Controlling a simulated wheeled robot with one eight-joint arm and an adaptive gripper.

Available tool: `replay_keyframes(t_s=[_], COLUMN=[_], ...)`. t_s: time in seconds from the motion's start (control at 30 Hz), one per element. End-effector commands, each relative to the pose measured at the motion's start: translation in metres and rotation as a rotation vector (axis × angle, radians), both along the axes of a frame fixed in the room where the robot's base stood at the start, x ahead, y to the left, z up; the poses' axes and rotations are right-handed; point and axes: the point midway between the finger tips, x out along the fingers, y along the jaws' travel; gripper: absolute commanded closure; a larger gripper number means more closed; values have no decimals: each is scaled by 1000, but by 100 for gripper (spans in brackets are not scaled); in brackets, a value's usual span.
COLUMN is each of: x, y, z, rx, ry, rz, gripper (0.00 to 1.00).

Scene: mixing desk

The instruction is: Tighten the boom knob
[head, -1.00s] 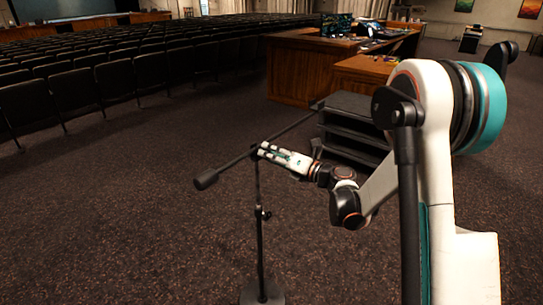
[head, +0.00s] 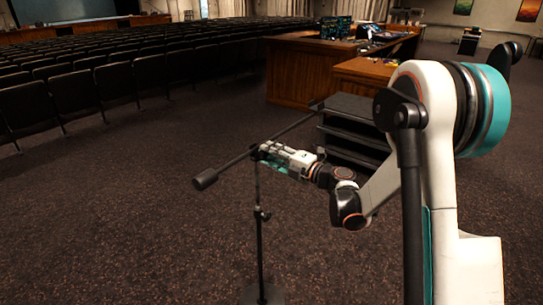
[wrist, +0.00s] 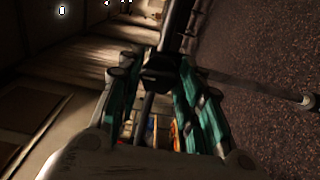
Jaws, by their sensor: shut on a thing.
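A black microphone stand (head: 260,240) stands upright on the carpet in the head view. Its long boom (head: 235,162) slants from a thick counterweight (head: 205,180) at the lower left up to the right. My gripper (head: 264,153) is at the joint where the boom meets the pole. In the wrist view, my gripper's teal-lined fingers (wrist: 162,82) are shut on a dark piece at that joint, the boom knob (wrist: 160,66). The fingers hide much of the knob, and its tightness does not show. The boom (wrist: 176,25) runs away above it.
Black steps (head: 350,125) stand behind my arm, beside a wooden desk (head: 300,70) with equipment on it. Rows of dark seats (head: 90,85) fill the back left. The carpet around the stand is clear. The stand's pole clutch (wrist: 308,102) shows in the wrist view.

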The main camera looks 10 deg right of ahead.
Motion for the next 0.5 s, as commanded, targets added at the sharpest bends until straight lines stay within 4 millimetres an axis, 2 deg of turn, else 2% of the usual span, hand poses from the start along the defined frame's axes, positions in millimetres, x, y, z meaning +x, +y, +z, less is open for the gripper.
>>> replay_keyframes(t_s=[0.5], x=[0], y=[0], z=[0], rx=[28], ry=[26], rz=[-1], gripper=[90])
